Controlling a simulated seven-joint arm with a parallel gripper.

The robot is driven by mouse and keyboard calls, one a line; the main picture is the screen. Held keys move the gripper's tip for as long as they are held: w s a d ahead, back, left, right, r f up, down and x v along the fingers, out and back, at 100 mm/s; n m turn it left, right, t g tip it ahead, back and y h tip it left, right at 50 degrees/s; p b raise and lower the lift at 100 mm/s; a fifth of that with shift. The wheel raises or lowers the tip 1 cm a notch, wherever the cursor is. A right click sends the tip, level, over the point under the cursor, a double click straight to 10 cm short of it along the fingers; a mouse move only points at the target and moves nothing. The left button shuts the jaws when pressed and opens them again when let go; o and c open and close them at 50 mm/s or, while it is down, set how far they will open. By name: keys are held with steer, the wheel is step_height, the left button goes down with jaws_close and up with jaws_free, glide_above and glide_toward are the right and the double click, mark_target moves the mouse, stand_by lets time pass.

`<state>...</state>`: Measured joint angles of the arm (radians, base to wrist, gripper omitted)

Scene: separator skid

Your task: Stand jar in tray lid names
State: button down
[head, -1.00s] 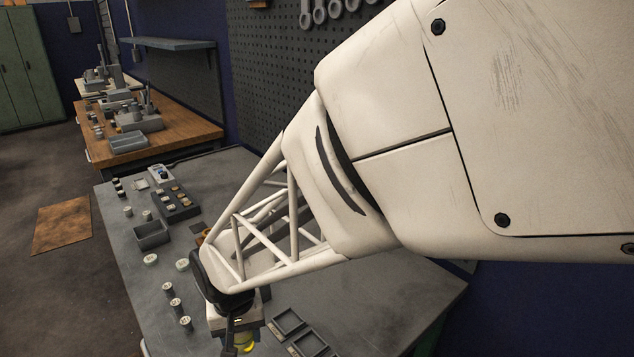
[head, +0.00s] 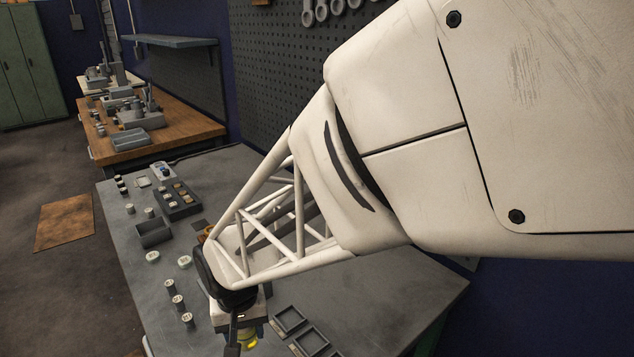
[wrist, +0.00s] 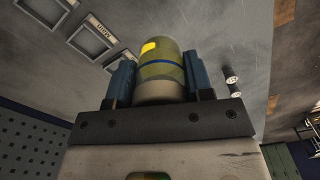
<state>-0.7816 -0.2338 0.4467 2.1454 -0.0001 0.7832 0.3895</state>
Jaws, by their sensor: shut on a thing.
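My gripper (wrist: 158,85) is shut on a jar (wrist: 160,63), with one blue finger on each side of it. The jar is clear yellow-green with a blue band, a bright yellow patch and a pale section near the palm. In the head view the jar (head: 248,341) shows only as a yellow bit below my gripper (head: 240,325); my arm hides much of it. Square grey trays with label strips stand right of it: one tray (head: 276,320) and another nearer (head: 298,345). No lid lettering is readable.
Several small pale cylinders (head: 178,302) stand on the grey table (head: 400,295) left of my gripper. An empty grey bin (head: 154,232) and a dark block with small parts (head: 177,200) are farther back. The table right of the trays is clear.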

steer(key=w+d+f, duration=0.1)
steer(key=d+f, duration=0.1)
steer(key=d, duration=1.6)
steer(key=shift+w+f, duration=0.15)
steer(key=shift+f, duration=0.25)
steer(key=shift+f, duration=2.4)
steer(key=shift+f, duration=0.9)
steer(key=shift+c, duration=2.2)
jaws_free()
steer(key=shift+o, duration=0.5)
steer(key=shift+o, duration=1.1)
